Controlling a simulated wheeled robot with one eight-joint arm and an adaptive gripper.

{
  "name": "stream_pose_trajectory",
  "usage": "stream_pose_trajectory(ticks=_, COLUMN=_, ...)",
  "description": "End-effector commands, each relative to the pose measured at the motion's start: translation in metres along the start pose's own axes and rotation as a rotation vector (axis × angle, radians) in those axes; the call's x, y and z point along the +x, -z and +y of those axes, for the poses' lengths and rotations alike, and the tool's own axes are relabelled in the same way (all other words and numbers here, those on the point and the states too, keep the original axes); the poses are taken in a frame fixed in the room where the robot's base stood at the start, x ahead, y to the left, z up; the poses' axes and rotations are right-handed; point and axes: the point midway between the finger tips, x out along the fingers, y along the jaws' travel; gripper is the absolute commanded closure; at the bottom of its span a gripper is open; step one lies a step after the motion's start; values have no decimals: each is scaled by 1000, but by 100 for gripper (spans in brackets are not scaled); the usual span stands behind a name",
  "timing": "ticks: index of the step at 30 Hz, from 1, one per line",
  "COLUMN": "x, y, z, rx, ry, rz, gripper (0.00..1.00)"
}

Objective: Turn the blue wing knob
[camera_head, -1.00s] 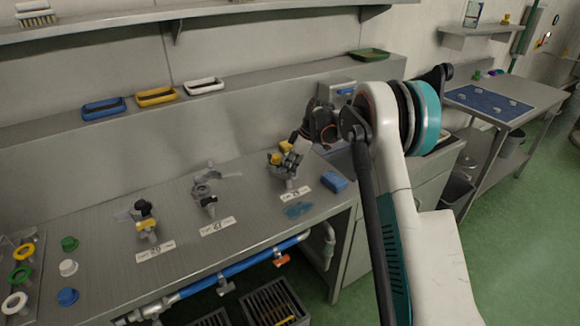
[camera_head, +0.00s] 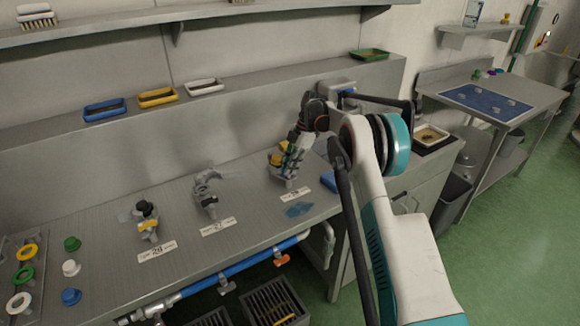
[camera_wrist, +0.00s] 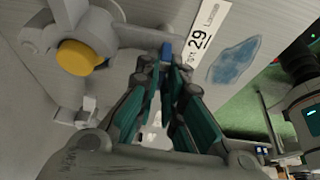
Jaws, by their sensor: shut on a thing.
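The blue wing knob (camera_wrist: 166,48) shows as a small blue piece between my fingertips in the wrist view, beside the label marked 29. My gripper (camera_wrist: 163,66) is shut on it, and the fingers hide most of it. The knob belongs to a grey fitting with a yellow cap (camera_wrist: 82,57), to the left of the fingers. In the head view my gripper (camera_head: 290,166) reaches down to this rightmost fitting, whose yellow part (camera_head: 275,160) shows behind the fingers. The blue knob itself is hidden there.
Two other fittings (camera_head: 148,221) (camera_head: 206,196) stand left along the steel bench. A blue sponge (camera_head: 328,178) lies just right of my gripper. A blue patch (camera_head: 299,210) lies in front of label 29 (camera_head: 295,194). A shelf with trays (camera_head: 157,96) runs behind.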

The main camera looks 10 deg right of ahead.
Motion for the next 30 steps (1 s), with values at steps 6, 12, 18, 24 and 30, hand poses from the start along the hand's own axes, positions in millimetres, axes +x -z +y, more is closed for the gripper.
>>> stream_pose_trajectory(ticks=6, x=-1, y=0, z=1, rx=-33, ry=12, rz=-1, gripper=100)
stream_pose_trajectory(ticks=12, x=-1, y=0, z=1, rx=-38, ry=14, rz=-1, gripper=100)
stream_pose_trajectory(ticks=18, x=0, y=0, z=1, rx=-38, ry=13, rz=-1, gripper=100)
stream_pose_trajectory(ticks=24, x=0, y=0, z=0, rx=-37, ry=14, rz=-1, gripper=72)
stream_pose_trajectory(ticks=30, x=0, y=0, z=0, rx=-36, ry=14, rz=-1, gripper=72)
